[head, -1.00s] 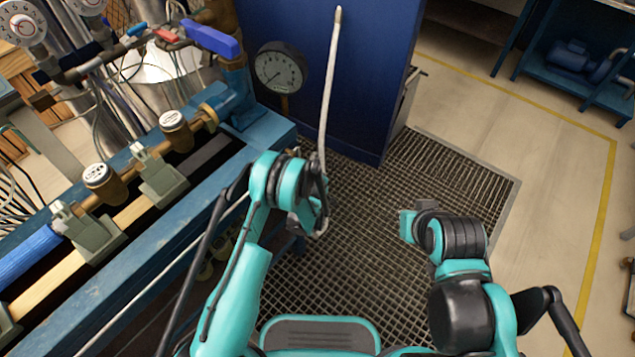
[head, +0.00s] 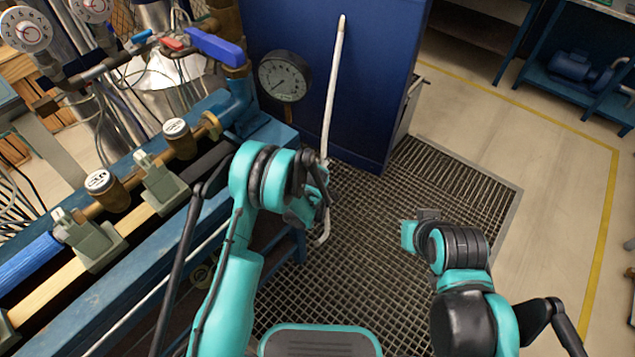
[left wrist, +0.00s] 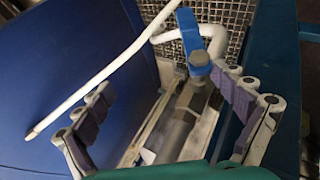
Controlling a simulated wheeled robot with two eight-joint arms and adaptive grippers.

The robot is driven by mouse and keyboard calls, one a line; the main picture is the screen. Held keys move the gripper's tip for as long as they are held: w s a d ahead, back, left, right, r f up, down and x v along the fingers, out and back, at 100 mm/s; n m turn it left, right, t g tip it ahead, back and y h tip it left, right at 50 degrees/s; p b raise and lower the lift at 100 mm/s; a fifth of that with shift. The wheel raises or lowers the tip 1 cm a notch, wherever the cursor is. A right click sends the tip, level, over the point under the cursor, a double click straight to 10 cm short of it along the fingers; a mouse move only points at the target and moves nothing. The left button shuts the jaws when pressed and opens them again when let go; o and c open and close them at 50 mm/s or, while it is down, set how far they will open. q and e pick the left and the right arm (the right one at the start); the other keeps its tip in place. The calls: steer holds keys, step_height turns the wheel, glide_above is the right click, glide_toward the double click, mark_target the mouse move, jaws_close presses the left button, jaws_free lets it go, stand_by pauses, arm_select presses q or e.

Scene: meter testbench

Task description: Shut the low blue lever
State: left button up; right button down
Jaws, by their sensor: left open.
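The low blue lever (left wrist: 188,34) shows in the left wrist view, near the top middle. It sits on a grey valve and pipe (left wrist: 183,125) and points up the picture, roughly along the pipe. I cannot make it out in the head view, where my left arm covers that area. My left gripper (left wrist: 165,84) is open, its two padded fingers spread wide on either side of the pipe. The lever lies beyond the fingertips, closer to the right finger, with no clear contact. In the head view the left gripper (head: 310,205) hangs beside the bench's end.
A white pipe (left wrist: 100,80) runs by the blue cabinet (left wrist: 60,60) and bends near the lever. The head view shows a gauge (head: 285,75) and a higher, larger blue lever (head: 215,46) above the bench. Grating floor (head: 365,255) lies open between my arms.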

arm_select(q)
steer(key=shift+o, duration=0.5)
steer(key=shift+w+d+r, duration=0.15)
steer(key=shift+d+r, duration=0.5)
steer(key=shift+r, duration=0.15)
steer(key=shift+a, duration=0.25)
steer(key=shift+s+d+r+p, duration=0.2)
steer(key=shift+s+r+p, duration=0.15)
steer(key=shift+r, duration=0.35)
steer(key=shift+c, duration=0.7)
steer(key=shift+d+r, duration=0.15)
steer(key=shift+r, duration=0.1)
steer(key=c, duration=0.6)
steer(key=shift+s+d+r+p, duration=0.1)
steer(key=shift+d+r+p, duration=0.05)
steer(key=shift+r+p, duration=0.35)
steer(key=shift+c, duration=0.2)
steer(key=r, duration=0.1)
steer(key=s+d+r+p, duration=0.1)
steer(key=r, duration=0.1)
steer(key=r+p, duration=0.1)
steer(key=r, duration=0.1)
steer(key=shift+s+d, duration=0.2)
